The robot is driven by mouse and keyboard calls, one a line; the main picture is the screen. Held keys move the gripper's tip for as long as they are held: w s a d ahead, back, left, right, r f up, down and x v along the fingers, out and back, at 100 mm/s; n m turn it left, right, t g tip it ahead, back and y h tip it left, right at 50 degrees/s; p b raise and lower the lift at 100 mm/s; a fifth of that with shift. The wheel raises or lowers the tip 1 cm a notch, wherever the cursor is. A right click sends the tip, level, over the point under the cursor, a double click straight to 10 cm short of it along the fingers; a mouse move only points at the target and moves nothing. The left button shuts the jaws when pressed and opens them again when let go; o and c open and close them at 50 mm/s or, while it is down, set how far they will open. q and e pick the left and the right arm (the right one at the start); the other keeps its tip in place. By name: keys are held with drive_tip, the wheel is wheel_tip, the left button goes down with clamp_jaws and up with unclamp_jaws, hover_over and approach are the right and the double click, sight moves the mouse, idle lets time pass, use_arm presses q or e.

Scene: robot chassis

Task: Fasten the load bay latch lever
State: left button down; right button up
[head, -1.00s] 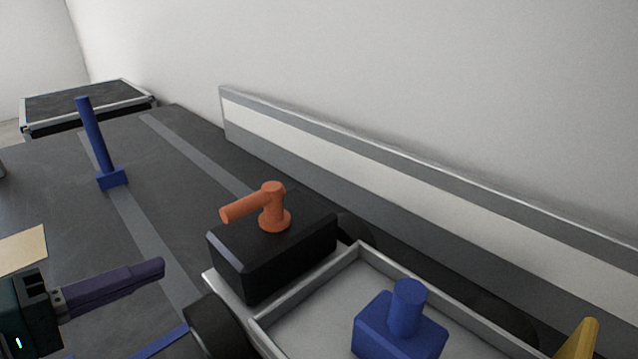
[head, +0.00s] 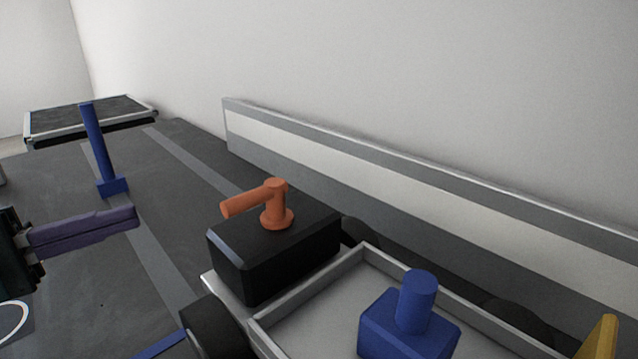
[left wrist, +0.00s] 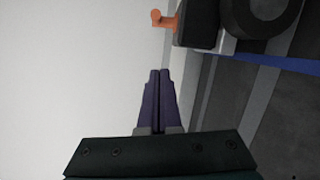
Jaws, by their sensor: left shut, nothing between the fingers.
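An orange lever (head: 256,201) stands on a black box (head: 275,256) at the end of the robot chassis. Its round post is upright, and its arm points left in the head view. It also shows at the top of the left wrist view (left wrist: 164,20), beyond the fingertips. My left gripper (head: 135,217) has purple fingers and is shut and empty. It is left of the lever and apart from it. Its fingertips also show in the left wrist view (left wrist: 159,73). My right gripper is not in view.
A black wheel (head: 212,328) is beside the chassis. A blue post (head: 98,145) stands further left, a yellow piece (head: 600,340) at lower right. A striped barrier (head: 400,180) runs along the wall.

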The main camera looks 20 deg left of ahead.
sight(215, 234)
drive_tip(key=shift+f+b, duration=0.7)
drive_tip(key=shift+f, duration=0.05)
use_arm(q)
drive_tip(key=w+d, duration=0.2)
drive_tip(key=d, duration=0.1)
drive_tip(key=w+d, duration=0.2)
drive_tip(key=w+d+r+p, duration=0.1)
drive_tip(key=w+d, duration=0.1)
drive_tip(key=d, duration=0.1)
drive_tip(key=shift+d+r, duration=0.1)
drive_tip(key=shift+d, duration=0.2)
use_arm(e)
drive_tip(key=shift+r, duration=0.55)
use_arm(q)
drive_tip(key=shift+d, duration=0.25)
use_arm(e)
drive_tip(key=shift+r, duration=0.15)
use_arm(q)
drive_tip(key=shift+s+d+r+y+p, duration=0.15)
drive_tip(key=shift+y+p, duration=0.15)
drive_tip(key=shift+p, duration=0.2)
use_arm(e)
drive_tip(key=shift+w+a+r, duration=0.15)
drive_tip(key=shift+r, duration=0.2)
use_arm(q)
drive_tip(key=shift+n+t+y, duration=0.3)
drive_tip(key=shift+n+t, duration=0.1)
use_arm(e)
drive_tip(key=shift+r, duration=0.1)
